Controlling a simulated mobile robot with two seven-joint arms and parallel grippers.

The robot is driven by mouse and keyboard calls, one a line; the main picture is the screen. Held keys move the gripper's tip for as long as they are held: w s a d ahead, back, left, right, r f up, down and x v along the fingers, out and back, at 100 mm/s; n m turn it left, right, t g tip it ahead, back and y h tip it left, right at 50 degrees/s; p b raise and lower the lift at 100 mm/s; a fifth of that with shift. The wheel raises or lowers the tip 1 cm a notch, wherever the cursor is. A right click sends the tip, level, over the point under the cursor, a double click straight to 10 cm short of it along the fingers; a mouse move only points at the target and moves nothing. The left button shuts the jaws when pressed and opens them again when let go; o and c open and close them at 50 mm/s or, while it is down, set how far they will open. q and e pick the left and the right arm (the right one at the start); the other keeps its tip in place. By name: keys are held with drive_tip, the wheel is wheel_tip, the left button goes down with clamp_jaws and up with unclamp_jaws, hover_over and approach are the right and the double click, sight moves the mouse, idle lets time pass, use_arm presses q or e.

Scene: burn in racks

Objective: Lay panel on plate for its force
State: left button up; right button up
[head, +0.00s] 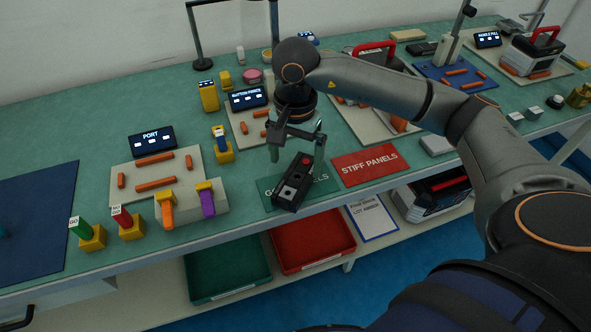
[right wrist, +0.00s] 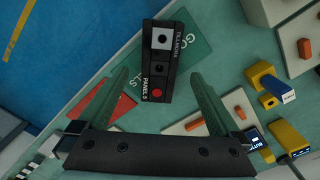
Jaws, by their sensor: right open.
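A black panel (head: 292,183) with a red button and a pale square lies on the green mat (head: 266,186), covering part of its lettering. The right wrist view shows the panel (right wrist: 159,60) marked PANEL 5. My right gripper (head: 297,152) is open at the panel's far, red-button end. In the right wrist view its fingers (right wrist: 160,82) stand on either side of that end, with gaps; I cannot tell their height above it. A pale plate (head: 248,141) with orange blocks lies behind, by the BUTTON FORCE display (head: 248,97). My left gripper is out of view.
The red STIFF PANELS mat (head: 369,166) lies bare to the right. The PORT plate (head: 128,170) and yellow holders (head: 92,238) stand left. Green (head: 228,265) and red (head: 312,240) bins sit below the bench edge. My right arm covers part of the back.

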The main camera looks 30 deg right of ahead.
sight(296, 180)
wheel_tip(296, 180, up, 7)
idle(0.3)
drive_tip(key=shift+r, duration=0.1)
idle(0.4)
